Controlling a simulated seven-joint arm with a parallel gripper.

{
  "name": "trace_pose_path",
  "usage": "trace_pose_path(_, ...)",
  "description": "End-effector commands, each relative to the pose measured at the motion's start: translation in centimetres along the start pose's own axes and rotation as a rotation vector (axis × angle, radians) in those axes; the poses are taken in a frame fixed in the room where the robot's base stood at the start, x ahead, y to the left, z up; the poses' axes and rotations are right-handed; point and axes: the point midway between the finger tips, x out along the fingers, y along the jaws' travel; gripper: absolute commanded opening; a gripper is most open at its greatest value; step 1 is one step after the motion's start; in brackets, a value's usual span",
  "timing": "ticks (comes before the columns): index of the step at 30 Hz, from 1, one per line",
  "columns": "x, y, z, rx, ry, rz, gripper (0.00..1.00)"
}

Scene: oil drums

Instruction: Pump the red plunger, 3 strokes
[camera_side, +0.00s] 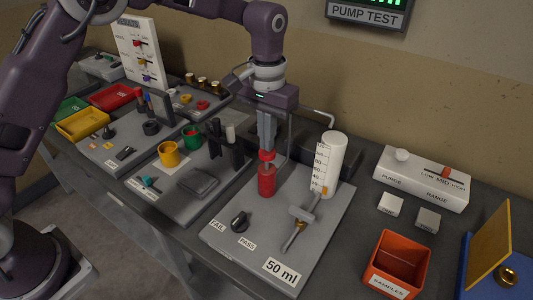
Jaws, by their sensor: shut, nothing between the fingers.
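My gripper (266,150) is shut and points straight down over the pump. Its fingertips are at the red plunger (266,156), right above the red pump body (266,180). I cannot tell whether the fingertips touch the plunger's top or stop just above it. The pump stands upright on a grey board. A white graduated cylinder (328,163) stands right of the pump, with an orange mark low on its scale. A dark knob (240,221) sits in front, by the PASS and FAIL labels, and a "50 ml" label (282,272) is at the board's front edge.
A metal valve handle (298,228) is right of the knob. An orange samples bin (398,262), two small white blocks and a slider box (422,178) lie to the right. Black posts (225,148) and coloured cups (168,153) stand left of the pump. A pump test display (367,14) hangs behind.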

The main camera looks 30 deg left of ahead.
Motion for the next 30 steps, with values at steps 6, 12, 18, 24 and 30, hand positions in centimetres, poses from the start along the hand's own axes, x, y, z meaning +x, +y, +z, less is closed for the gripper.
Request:
trace_pose_path(6, 0.9, 0.0, 0.0, 0.0, 0.0, 0.0, 0.0)
trace_pose_path(12, 1.7, 0.0, 0.0, 0.0, 0.0, 0.0, 0.0)
trace_pose_path(18, 2.5, 0.0, 0.0, 0.0, 0.0, 0.0, 0.0)
trace_pose_path(24, 3.3, 0.0, 0.0, 0.0, -0.001, 0.0, 0.0)
trace_pose_path(30, 4.1, 0.0, 0.0, 0.0, -0.001, 0.0, 0.0)
